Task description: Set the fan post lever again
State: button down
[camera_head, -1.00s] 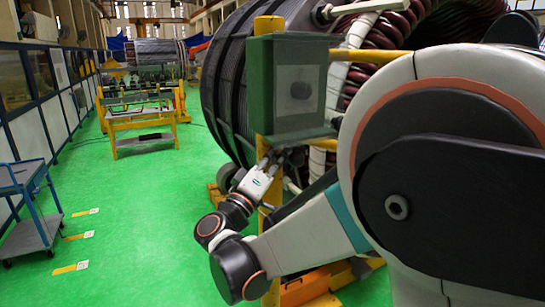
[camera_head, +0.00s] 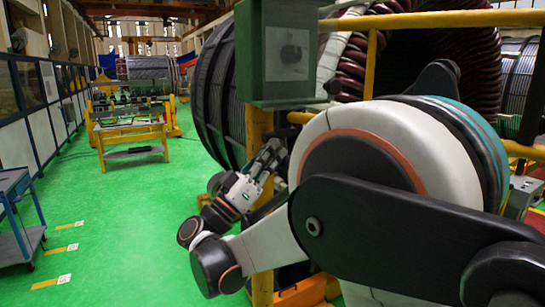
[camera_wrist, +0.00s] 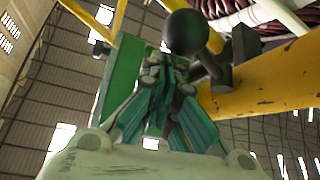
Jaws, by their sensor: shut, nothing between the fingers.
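The yellow fan post (camera_head: 257,128) carries a green box (camera_head: 256,50) with a pale front panel (camera_head: 287,52) in the head view. In the wrist view, the lever's black ball knob (camera_wrist: 186,32) sits on a short dark rod (camera_wrist: 209,66) beside the yellow post (camera_wrist: 265,82). My gripper (camera_head: 273,150) is below the box, pointing up. In the wrist view my gripper (camera_wrist: 166,68) is shut and empty, its fingertips just below and left of the knob. Whether they touch it I cannot tell.
Yellow rails (camera_head: 440,19) and the large stator with dark red windings (camera_head: 420,65) stand behind and right of the post. A blue cart (camera_head: 18,225) is at the left edge, and a yellow workbench (camera_head: 131,135) farther back. The green floor (camera_head: 125,225) is clear between.

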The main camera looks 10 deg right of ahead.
jog(key=shift+w+f, duration=0.1)
jog(key=shift+f, duration=0.25)
jog(key=shift+a+f+b, duration=0.1)
jog(key=shift+f+b, duration=0.1)
jog(key=shift+b, duration=0.2)
